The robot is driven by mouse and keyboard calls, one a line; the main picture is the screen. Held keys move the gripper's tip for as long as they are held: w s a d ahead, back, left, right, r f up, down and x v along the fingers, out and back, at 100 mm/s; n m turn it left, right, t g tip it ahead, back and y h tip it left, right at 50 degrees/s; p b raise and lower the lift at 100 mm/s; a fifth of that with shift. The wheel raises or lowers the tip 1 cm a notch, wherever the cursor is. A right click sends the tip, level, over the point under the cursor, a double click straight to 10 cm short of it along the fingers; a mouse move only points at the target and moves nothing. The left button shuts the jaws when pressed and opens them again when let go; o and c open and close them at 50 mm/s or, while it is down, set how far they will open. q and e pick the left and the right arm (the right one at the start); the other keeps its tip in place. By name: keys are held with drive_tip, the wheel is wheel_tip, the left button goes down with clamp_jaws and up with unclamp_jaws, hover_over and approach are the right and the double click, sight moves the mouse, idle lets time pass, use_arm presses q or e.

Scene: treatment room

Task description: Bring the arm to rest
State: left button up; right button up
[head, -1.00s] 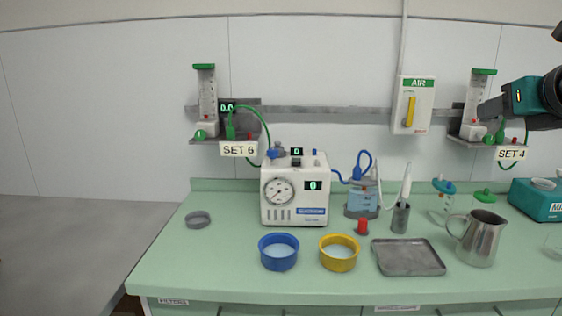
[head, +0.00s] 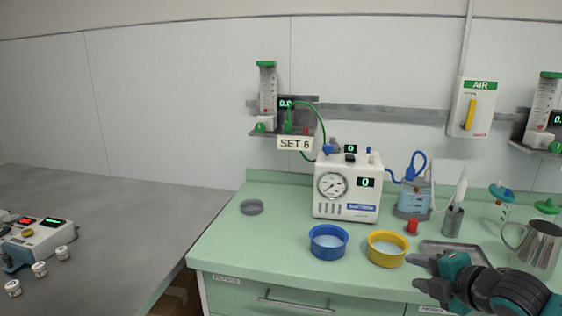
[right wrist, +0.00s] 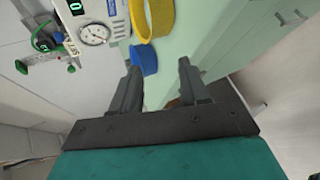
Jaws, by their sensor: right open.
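My right gripper (head: 418,273) comes in at the lower right of the head view, in front of the counter's front edge and the grey tray. Its two grey fingers are apart with nothing between them. In the right wrist view the same open gripper (right wrist: 158,68) shows its fingers spread, with the counter tilted beyond them. My left gripper is in neither view.
The green counter (head: 275,255) holds a blue dish (head: 328,243), a yellow dish (head: 387,250), a white suction unit (head: 347,187), a grey tray (head: 455,248) partly hidden by my gripper, and a metal jug (head: 538,245). A grey table (head: 100,215) stands left.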

drive_tip(key=s+a+f+m, duration=0.7)
drive_tip(key=s+f+m, duration=0.2)
drive_tip(key=s+f, duration=0.1)
drive_tip(key=s+a+f+m+g, duration=0.1)
drive_tip(key=s+a+f+m, duration=0.6)
drive_tip(key=s+f+m, duration=0.3)
drive_tip(key=shift+s+a+f+h, duration=0.2)
drive_tip(key=shift+f+h, duration=0.2)
drive_tip(key=shift+f, duration=0.45)
